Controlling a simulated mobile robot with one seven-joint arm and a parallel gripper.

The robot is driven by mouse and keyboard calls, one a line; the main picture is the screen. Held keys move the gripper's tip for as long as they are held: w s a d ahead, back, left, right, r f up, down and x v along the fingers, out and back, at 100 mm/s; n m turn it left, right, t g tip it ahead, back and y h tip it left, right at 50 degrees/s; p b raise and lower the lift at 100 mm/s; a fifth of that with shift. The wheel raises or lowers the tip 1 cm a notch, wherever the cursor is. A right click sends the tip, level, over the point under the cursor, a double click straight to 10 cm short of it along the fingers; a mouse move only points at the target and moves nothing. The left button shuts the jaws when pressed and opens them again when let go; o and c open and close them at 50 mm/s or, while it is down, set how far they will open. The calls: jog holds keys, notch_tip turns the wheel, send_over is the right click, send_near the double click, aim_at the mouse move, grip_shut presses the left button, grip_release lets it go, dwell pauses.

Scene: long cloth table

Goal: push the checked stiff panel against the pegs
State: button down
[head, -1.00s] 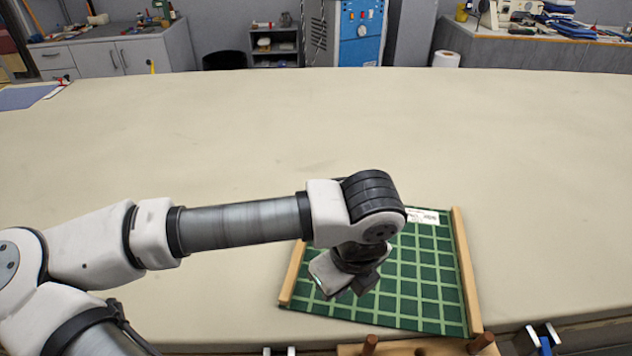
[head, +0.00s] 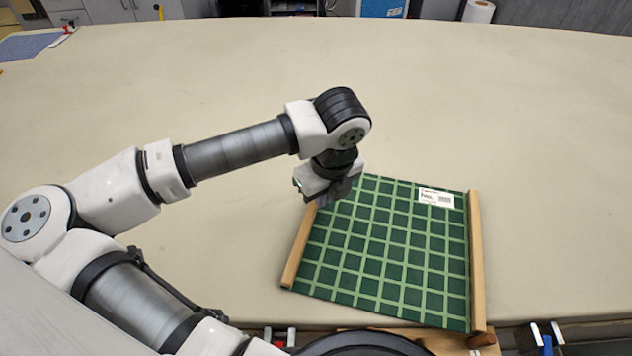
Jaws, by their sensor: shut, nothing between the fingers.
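The checked stiff panel (head: 385,262), dark green with light green lines and a white label near its far right corner, lies flat on the cloth table between two wooden rails. Its near edge slants, lower at the right. My gripper (head: 327,200) is shut and empty, pointing down at the panel's far left corner and covering part of it; I cannot tell if it touches the panel. One brown peg (head: 482,341) shows at the bottom, just past the near right corner. Any other peg is hidden behind my arm. Contact between panel and peg is unclear.
The left rail (head: 299,252) and right rail (head: 476,262) flank the panel. A light wooden board (head: 448,343) sits at the near table edge, with metal clamps (head: 546,335) beside it. The cloth table (head: 220,85) is clear beyond and to the right.

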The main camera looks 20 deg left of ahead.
jog(key=shift+w+a+r+p, duration=0.15)
jog(key=shift+w+a, duration=0.2)
jog(key=shift+a, duration=0.1)
jog(key=shift+w+a+r+p, duration=0.15)
jog(key=shift+w+a, duration=0.15)
jog(key=shift+a, duration=0.15)
jog(key=shift+w+a+f+p, duration=0.15)
jog(key=shift+a+f+p, duration=0.1)
jog(key=shift+p, duration=0.25)
jog(key=shift+f+b, duration=0.85)
jog(key=shift+d, duration=0.1)
